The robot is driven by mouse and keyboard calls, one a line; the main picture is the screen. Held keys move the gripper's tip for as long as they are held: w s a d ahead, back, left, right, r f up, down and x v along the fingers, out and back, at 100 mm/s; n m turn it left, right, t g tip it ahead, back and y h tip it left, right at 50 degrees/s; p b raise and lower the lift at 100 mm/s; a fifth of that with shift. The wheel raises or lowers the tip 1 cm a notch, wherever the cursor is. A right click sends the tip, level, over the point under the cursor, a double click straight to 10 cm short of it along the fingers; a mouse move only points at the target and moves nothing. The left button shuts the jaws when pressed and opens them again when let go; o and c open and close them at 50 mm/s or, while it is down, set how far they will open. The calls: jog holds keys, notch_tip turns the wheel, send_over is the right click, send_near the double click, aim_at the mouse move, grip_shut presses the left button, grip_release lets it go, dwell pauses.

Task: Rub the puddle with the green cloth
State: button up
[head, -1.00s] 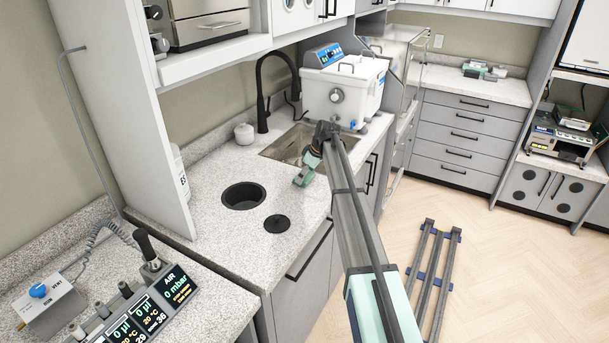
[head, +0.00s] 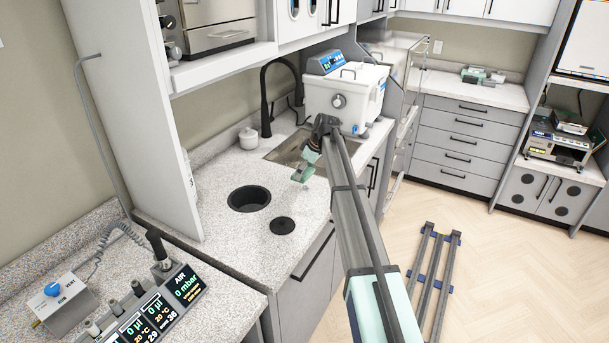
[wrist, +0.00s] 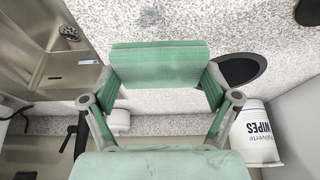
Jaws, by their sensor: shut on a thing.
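My gripper (head: 306,164) is shut on the green cloth (wrist: 160,56), which spans flat between the two fingers in the wrist view. In the head view, the cloth (head: 302,174) is small, low over the speckled counter in front of the sink. I cannot tell whether it touches the counter.
The sink (head: 290,149) with a black tap (head: 266,100) lies behind the gripper. A round black-rimmed opening (head: 249,199) and a black disc (head: 283,225) are in the counter. A white wipes tub (wrist: 257,135) and a white bath unit (head: 350,90) stand nearby.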

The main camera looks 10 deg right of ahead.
jog(key=shift+r, duration=1.05)
jog(key=shift+d+p, duration=0.1)
jog(key=shift+p, duration=0.45)
